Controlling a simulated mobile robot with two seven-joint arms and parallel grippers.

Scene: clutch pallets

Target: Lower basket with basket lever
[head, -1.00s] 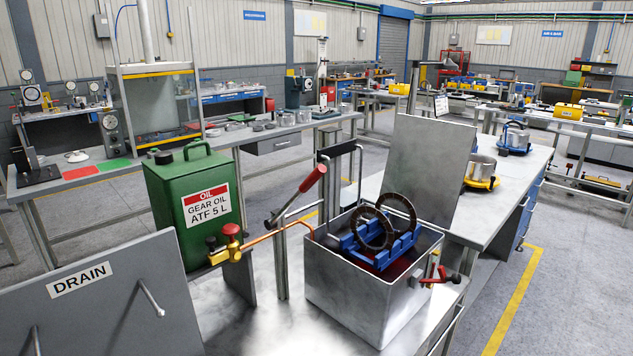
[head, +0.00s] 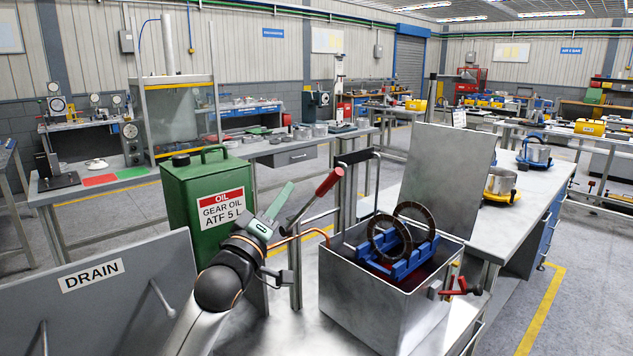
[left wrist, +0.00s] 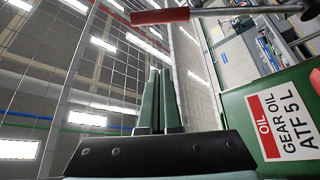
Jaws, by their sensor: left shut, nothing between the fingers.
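The basket lever (head: 328,183) has a red grip on a metal bar and slants up to the right beside the tank. Its red grip also shows at the top of the left wrist view (left wrist: 160,16). The blue basket (head: 410,258) holds dark ring-shaped plates (head: 412,210) and sits raised at the mouth of the grey metal tank (head: 375,313), above dark red liquid. My left gripper (head: 283,196), with green fingers, is left of the lever's grip and apart from it. Its fingers (left wrist: 160,100) are shut and empty. My right gripper is out of view.
A green gear oil can (head: 205,225) stands close behind my left arm. A grey DRAIN panel (head: 100,300) is at the front left. The tank's lid (head: 450,185) stands open, and a red-handled valve (head: 460,287) juts from the tank's right side.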

